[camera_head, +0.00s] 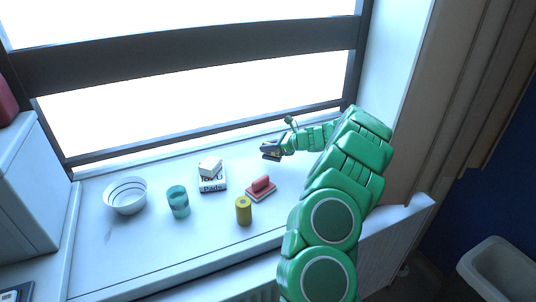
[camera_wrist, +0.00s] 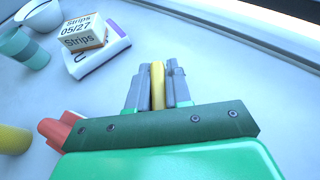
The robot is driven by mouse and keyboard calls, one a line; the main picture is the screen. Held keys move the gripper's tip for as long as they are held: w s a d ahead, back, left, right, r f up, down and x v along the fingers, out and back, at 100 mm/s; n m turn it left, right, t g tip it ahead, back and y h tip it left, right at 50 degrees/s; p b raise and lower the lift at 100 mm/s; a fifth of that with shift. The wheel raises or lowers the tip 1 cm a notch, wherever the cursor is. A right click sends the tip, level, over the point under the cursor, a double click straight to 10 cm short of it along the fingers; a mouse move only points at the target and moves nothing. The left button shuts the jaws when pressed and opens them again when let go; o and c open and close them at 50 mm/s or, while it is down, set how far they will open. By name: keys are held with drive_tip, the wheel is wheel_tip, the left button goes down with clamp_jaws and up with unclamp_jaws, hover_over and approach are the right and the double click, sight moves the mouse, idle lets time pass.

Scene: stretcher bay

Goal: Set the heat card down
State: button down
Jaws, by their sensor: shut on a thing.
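My gripper (camera_head: 271,151) is over the back part of the white sill (camera_head: 304,185), near the window. In the wrist view, my gripper (camera_wrist: 158,82) is shut on a narrow yellow thing (camera_wrist: 157,84), seen edge-on between the two grey fingers. It looks like the heat card; its flat face is hidden. The head view does not show it clearly. I cannot tell whether its lower edge touches the sill.
The sill beneath and around my gripper looks clear.

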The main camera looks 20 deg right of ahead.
sight(267, 154)
drive_tip(key=shift+w+f, duration=0.15)
drive_tip(key=shift+f, duration=1.65)
drive_tip(key=c, duration=1.1)
unclamp_jaws()
drive_tip(key=shift+o, duration=0.2)
